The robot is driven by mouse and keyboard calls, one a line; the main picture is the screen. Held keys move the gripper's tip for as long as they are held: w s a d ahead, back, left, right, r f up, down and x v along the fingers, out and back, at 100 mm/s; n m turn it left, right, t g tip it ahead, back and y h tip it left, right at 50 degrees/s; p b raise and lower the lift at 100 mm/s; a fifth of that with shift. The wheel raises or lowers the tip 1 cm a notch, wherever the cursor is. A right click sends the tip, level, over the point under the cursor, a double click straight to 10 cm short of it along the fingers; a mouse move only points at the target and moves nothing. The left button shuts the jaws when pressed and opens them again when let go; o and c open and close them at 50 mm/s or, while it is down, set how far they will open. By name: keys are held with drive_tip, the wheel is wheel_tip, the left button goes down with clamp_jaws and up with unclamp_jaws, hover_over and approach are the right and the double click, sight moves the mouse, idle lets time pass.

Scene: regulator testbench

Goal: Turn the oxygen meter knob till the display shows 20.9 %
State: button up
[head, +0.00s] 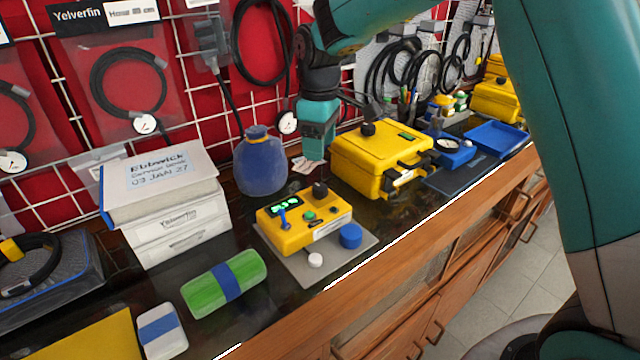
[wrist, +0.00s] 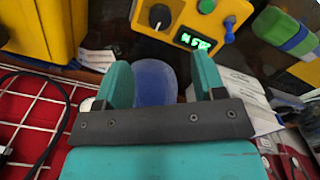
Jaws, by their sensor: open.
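A small yellow meter box (head: 315,232) sits on a grey mat, with a lit green display (head: 284,204), a black knob (head: 320,189), a blue toggle and a green button. In the wrist view its knob (wrist: 159,16) and display (wrist: 192,41) are at the top; the digits are too small to read surely. A larger yellow case (head: 375,160) also has a black knob (head: 368,129) and a small green window. No label tells me which is the oxygen meter. My gripper (wrist: 162,80) is open and empty, apart from both knobs, behind the boxes near the blue vase.
The blue vase (head: 260,165) stands behind the small box and shows between my fingers in the wrist view. A stack of white binders (head: 175,205) stands left. A green roll (head: 222,284), blue cap (head: 350,235) and white cap (head: 315,260) lie in front. Cables hang on the rack.

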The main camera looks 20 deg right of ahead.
sight(320, 187)
wheel_tip(320, 187, down, 10)
drive_tip(key=shift+f+p, duration=0.25)
drive_tip(key=shift+p, duration=0.1)
drive_tip(key=c, duration=0.9)
